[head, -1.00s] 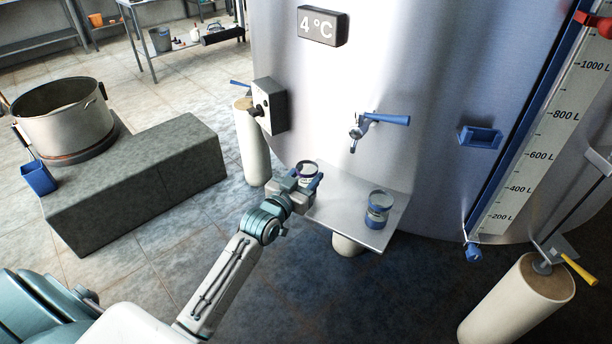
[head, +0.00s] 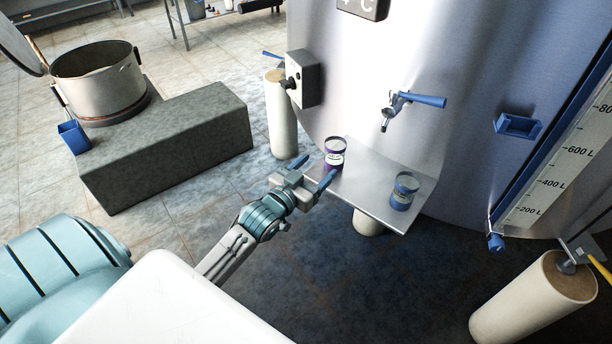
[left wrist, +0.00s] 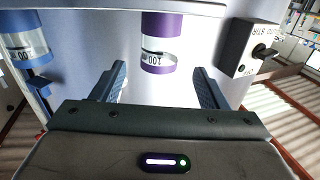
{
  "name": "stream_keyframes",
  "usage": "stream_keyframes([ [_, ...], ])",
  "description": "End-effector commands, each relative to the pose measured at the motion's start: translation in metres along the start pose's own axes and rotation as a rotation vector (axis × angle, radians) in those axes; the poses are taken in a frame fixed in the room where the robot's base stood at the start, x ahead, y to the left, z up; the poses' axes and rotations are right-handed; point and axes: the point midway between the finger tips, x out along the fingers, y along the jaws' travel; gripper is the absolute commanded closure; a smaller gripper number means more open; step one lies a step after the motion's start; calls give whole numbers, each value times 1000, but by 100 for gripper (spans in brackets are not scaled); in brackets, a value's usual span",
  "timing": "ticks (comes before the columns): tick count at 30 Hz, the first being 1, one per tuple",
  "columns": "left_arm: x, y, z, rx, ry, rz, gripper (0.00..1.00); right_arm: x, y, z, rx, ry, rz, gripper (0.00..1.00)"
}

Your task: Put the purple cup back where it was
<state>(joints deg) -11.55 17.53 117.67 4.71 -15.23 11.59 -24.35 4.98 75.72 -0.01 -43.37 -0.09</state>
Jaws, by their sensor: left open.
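The purple cup (head: 335,153) stands upright on the left part of the metal shelf (head: 370,180) below the tank's tap. It has a clear band with markings, and it also shows in the left wrist view (left wrist: 157,45), ahead of and between the fingers. My left gripper (head: 314,170) is open and empty, just in front of and apart from the purple cup; its fingers also show in the left wrist view (left wrist: 160,85). My right gripper is not in view.
A blue cup (head: 404,190) stands on the right part of the same shelf. The tap (head: 392,108) with a blue handle is above the shelf. A grey control box (head: 304,78) is on the tank. A stone step (head: 165,145) with a large pot (head: 98,85) is at left.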

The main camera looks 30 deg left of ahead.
Motion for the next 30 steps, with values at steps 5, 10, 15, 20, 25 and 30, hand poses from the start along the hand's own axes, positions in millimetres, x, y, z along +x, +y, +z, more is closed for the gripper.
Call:
stream_keyframes([
  [5,-26,0,0,2,-2,0,32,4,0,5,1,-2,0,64],
  [10,-36,0,0,0,0,1,32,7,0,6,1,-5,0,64],
  [15,-37,0,1,1,-2,0,32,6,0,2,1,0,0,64],
  [20,-38,-10,54,2,-122,-42,32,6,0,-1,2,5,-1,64],
  [25,-72,-24,202,15,-472,-126,32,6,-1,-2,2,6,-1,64],
  [30,-158,-14,353,23,-879,-157,32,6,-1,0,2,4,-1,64],
])
